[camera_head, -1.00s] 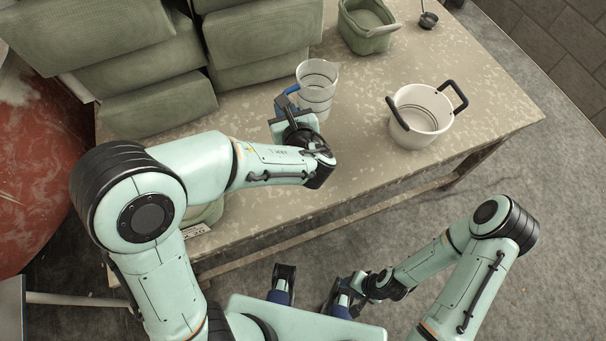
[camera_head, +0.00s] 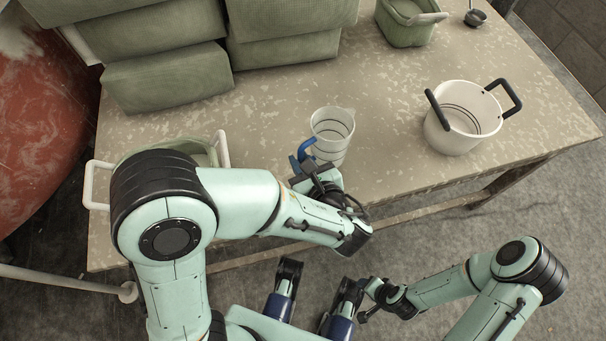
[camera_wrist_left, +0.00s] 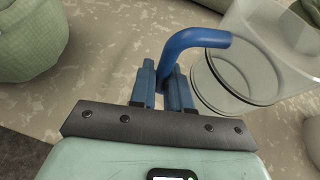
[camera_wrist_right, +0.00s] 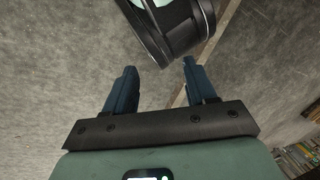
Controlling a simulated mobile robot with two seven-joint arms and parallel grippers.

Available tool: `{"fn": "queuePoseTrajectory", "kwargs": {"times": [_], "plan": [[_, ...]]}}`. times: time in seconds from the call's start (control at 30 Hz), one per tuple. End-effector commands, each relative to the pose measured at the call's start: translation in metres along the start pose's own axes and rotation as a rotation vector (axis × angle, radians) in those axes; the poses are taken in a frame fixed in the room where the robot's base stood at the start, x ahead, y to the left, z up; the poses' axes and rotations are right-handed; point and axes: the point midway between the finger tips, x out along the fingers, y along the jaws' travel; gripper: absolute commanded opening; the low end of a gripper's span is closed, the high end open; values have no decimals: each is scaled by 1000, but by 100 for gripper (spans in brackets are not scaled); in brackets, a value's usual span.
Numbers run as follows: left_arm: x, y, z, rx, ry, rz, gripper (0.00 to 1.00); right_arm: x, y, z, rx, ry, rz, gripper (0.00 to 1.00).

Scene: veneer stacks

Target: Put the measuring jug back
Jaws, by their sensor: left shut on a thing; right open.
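The measuring jug (camera_head: 333,132) is clear with dark rings and a blue handle. It is upright over the speckled table, near its front edge; I cannot tell whether its base touches the top. My left gripper (camera_head: 305,170) is shut on the jug's blue handle, and the jug body is to the right of the fingers in the left wrist view (camera_wrist_left: 245,70). The left gripper's fingers (camera_wrist_left: 163,88) close around the handle's lower part. My right gripper (camera_wrist_right: 158,88) is open and empty, over the floor in front of the table.
A white pot with black handles (camera_head: 462,128) stands on the right of the table (camera_head: 270,105). A green basket (camera_head: 405,30) and a dark ladle (camera_head: 475,17) are at the back. Green stacked blocks (camera_head: 168,78) fill the back left. A green bin with white handles (camera_head: 200,150) is partly behind my left arm.

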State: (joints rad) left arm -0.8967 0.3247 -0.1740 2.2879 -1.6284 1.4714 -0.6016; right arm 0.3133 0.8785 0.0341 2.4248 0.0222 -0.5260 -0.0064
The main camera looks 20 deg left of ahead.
Motion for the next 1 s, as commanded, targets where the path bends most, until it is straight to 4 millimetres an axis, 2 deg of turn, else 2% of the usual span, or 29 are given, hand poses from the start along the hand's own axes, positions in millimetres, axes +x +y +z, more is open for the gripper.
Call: {"fn": "queuePoseTrajectory", "kwargs": {"times": [0.03, 0.27, 0.5, 0.87, 0.9, 0.97, 1.0], "plan": [[4, 0, -8, 1, 0, 0, 0, 5, 2, -5, 1, 13, 1, 56], [9, 1, -22, -1, -1, 0, 0, 10, 4, -14, 3, 42, 2, 56], [23, 2, -53, 1, 0, 0, 0, 24, 9, -37, 8, 104, 6, 56], [24, 2, -55, -1, -1, 0, 0, 25, 10, -39, 8, 111, 7, 56], [24, 2, -56, -1, 0, 0, 23, 25, 10, -40, 8, 113, 7, 56], [23, 2, -55, -2, 0, 0, 43, 24, 9, -39, 8, 112, 7, 56], [23, 2, -55, -2, 0, 0, 43, 24, 9, -39, 8, 112, 7, 56]]}}
